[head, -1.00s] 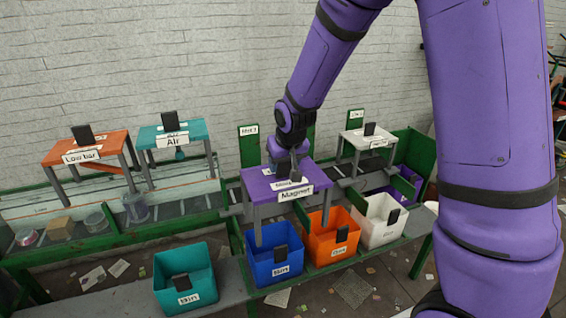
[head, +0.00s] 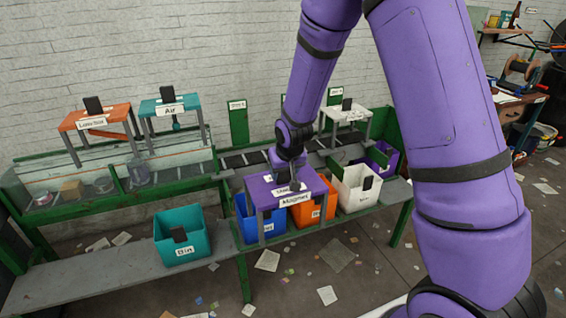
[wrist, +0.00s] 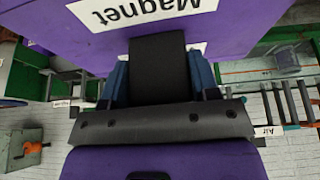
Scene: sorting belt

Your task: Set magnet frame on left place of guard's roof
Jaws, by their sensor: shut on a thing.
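The magnet frame (head: 262,188) is a purple table-like frame with grey legs and a "Magnet" label. My gripper (head: 290,180) is above its top, shut on the frame's upright black grip block. In the wrist view the purple frame (wrist: 235,30) fills the top, and the black block (wrist: 160,65) sits between the blue fingers of my gripper (wrist: 160,85). The frame is upright, in front of the belt and in line with the blue and orange bins. A clear guard (head: 50,172) covers the left belt section. I cannot make out a marked left place on its roof.
The orange "Low bar" frame (head: 85,118) and teal "Air" frame (head: 180,104) stand at the guard. A white frame (head: 334,114) stands farther right. Teal (head: 165,252), blue (head: 242,224), orange (head: 328,208) and white (head: 350,200) bins stand along the front shelf (head: 90,280).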

